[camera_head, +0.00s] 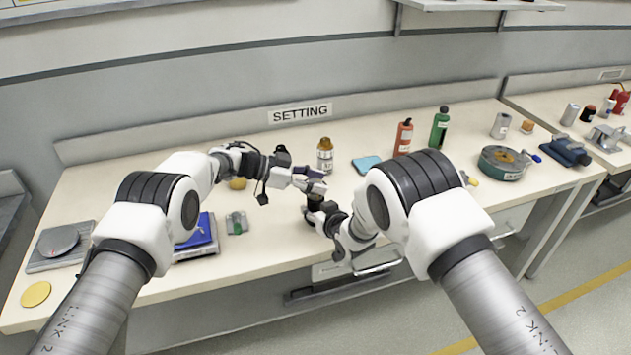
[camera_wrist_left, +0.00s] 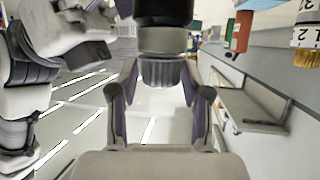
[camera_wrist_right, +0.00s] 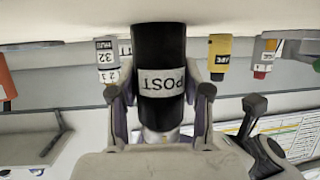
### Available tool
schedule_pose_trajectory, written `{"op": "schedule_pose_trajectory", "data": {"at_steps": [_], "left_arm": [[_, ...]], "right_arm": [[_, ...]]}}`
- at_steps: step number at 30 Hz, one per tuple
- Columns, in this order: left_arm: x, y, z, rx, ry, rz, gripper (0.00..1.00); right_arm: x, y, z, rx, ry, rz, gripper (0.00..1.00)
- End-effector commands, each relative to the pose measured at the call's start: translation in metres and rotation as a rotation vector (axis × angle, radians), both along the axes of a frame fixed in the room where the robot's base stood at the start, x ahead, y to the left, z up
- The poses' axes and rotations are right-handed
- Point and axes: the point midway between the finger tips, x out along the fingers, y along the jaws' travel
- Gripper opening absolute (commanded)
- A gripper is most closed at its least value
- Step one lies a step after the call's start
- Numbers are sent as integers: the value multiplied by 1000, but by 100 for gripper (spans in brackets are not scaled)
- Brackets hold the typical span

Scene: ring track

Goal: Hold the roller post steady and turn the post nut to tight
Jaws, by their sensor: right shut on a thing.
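The roller post stands upright on the bench. In the right wrist view it is a black cylinder (camera_wrist_right: 160,80) with a white POST label, shown upside down. My right gripper (camera_head: 317,213) is shut on it, one finger on each side. The left wrist view shows the ribbed grey post nut (camera_wrist_left: 158,73) below a grey collar and the black post body (camera_wrist_left: 163,12), also inverted. My left gripper (camera_head: 318,183) is at the post's top, its open fingers on both sides of the nut. Contact with the nut cannot be made out. In the head view the grippers hide most of the post.
A blue tray (camera_head: 200,236) and a small green-grey block (camera_head: 237,223) lie left.

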Motion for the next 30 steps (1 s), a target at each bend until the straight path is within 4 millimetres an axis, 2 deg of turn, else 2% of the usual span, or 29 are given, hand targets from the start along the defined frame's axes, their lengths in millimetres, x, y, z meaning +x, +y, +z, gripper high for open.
{"op": "schedule_pose_trajectory", "data": {"at_steps": [11, 14, 24, 30], "left_arm": [[0, 5, 1, 1, 1, 4, 60], [-1, 18, 6, 2, 1, 4, 60], [-12, 94, 38, 0, 0, 4, 60], [-15, 111, 45, 0, 0, 2, 60]], "right_arm": [[-1, -1, -2, 0, 6, -2, 2], [-1, -1, -2, 0, 6, -2, 2], [-1, -1, -2, 1, 5, -2, 2], [-1, -1, -2, 1, 5, -3, 2]]}}
